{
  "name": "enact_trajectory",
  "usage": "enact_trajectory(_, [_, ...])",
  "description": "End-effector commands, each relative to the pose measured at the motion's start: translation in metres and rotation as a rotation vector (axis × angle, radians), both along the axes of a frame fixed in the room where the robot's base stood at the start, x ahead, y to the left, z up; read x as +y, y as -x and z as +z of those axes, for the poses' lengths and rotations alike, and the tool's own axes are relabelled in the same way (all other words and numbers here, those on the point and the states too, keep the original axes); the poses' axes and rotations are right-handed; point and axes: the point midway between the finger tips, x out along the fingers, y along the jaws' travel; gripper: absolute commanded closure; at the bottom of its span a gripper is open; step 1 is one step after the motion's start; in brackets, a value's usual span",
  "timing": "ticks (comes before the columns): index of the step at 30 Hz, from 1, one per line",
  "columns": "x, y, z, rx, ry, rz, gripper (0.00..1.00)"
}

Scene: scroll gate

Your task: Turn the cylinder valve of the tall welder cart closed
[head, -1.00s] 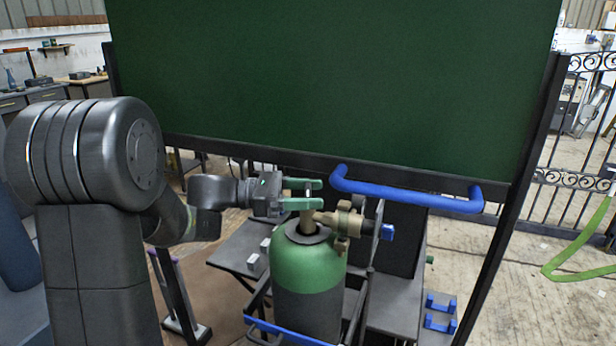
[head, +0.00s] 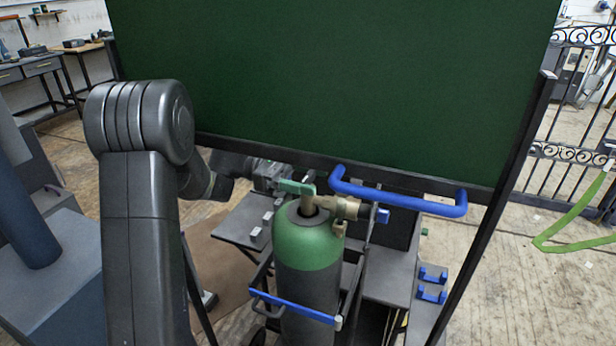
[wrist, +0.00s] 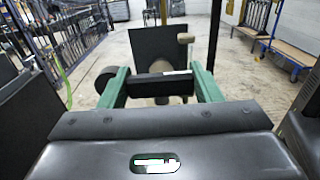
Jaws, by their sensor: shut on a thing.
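The welder cart carries a green-shouldered gas cylinder (head: 309,245), upright, in the middle of the head view. Its brass valve (head: 345,207) sits on top. My gripper (head: 305,188) is at the valve's top, coming from the left, with green fingers. In the wrist view a dark bar-shaped handle (wrist: 162,84) spans the space between the two fingers, with brass beneath it. My gripper is shut on this valve handle. In the head view the near finger hides most of the handle, so its exact angle cannot be told there.
The cart's blue push handle (head: 400,199) is just right of the valve. A blue bar (head: 295,308) crosses the cylinder's front. A large dark green panel (head: 340,80) stands behind. Blue brackets (head: 432,283) sit on the cart's lower right. Open floor lies at right.

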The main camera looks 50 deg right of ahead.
Motion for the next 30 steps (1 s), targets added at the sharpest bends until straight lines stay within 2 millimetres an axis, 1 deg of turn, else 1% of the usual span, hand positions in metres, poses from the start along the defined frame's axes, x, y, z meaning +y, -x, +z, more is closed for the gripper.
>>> enact_trajectory(5, [0.0000, 0.0001, 0.0009, 0.000, 0.002, 0.000, 0.65])
enact_trajectory(6, [0.0000, 0.0001, 0.0009, 0.000, 0.002, 0.000, 0.36])
enact_trajectory(8, [0.0000, 0.0001, 0.0009, -0.001, 0.002, 0.000, 0.24])
enact_trajectory(9, [0.0000, 0.0001, 0.0008, -0.001, 0.002, 0.000, 0.20])
enact_trajectory(24, [0.0002, 0.0002, -0.0001, 0.000, 0.001, 0.004, 0.20])
enact_trajectory(30, [0.0008, 0.0003, -0.0035, -0.001, 0.003, 0.065, 0.20])
